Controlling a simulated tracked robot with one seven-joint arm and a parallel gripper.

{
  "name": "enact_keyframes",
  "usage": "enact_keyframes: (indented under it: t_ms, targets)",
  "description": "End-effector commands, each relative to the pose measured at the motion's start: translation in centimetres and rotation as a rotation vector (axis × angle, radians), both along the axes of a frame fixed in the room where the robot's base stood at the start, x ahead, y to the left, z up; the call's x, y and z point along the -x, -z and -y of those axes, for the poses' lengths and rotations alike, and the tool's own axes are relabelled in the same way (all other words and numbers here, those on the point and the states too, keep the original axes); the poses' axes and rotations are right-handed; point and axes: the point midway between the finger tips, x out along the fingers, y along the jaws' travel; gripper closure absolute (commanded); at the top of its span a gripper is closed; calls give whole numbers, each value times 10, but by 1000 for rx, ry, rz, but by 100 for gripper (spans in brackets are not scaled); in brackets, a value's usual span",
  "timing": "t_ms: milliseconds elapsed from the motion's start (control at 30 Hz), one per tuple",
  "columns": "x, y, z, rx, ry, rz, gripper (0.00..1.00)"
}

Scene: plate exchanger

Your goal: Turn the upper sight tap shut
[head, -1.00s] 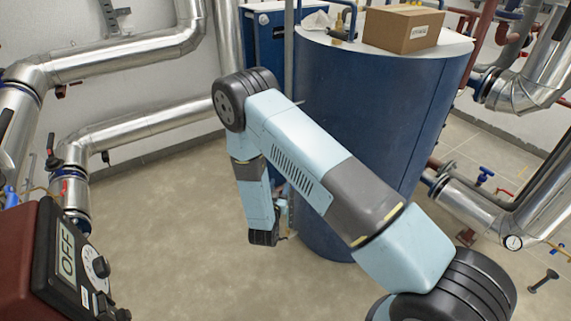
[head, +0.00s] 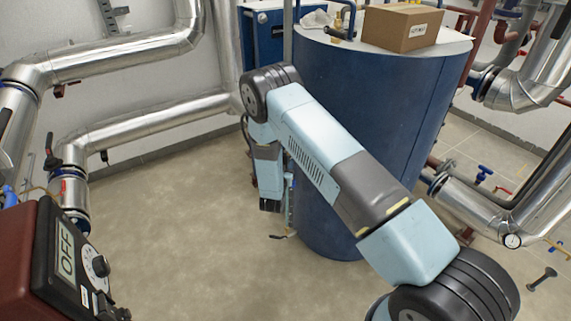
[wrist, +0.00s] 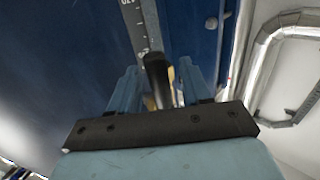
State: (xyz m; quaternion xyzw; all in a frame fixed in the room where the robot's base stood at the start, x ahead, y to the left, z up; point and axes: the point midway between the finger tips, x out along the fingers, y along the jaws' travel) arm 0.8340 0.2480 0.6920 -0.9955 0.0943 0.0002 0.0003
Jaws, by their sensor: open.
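My gripper (wrist: 160,78) is open in the wrist view, its two blue fingers on either side of a dark, rounded handle (wrist: 157,72). Something brass-yellow shows just behind the handle, which looks like a sight tap. I cannot tell whether a finger touches the handle. A grey scale strip (wrist: 143,28) with numbers runs up the blue tank wall beyond it. In the head view my arm hides most of this spot by the tank (head: 372,110). A small tap with a dark lever (head: 284,235) shows low at the tank's left side.
A cardboard box (head: 402,27) stands on the tank top. A reddish-brown unit with an OFF display (head: 67,249) is at lower left. Silver pipes (head: 150,122) line the left wall. The floor left of the tank is clear.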

Motion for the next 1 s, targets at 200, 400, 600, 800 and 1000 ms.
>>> enact_keyframes:
  t_ms: [200,400,600,800,1000]
  targets:
    - [-4,0,1,0,0,0,52]
    - [-3,0,2,0,1,0,59]
    - [-4,0,2,0,2,0,78]
    - [-4,0,2,0,2,0,97]
    - [-4,0,3,0,2,0,100]
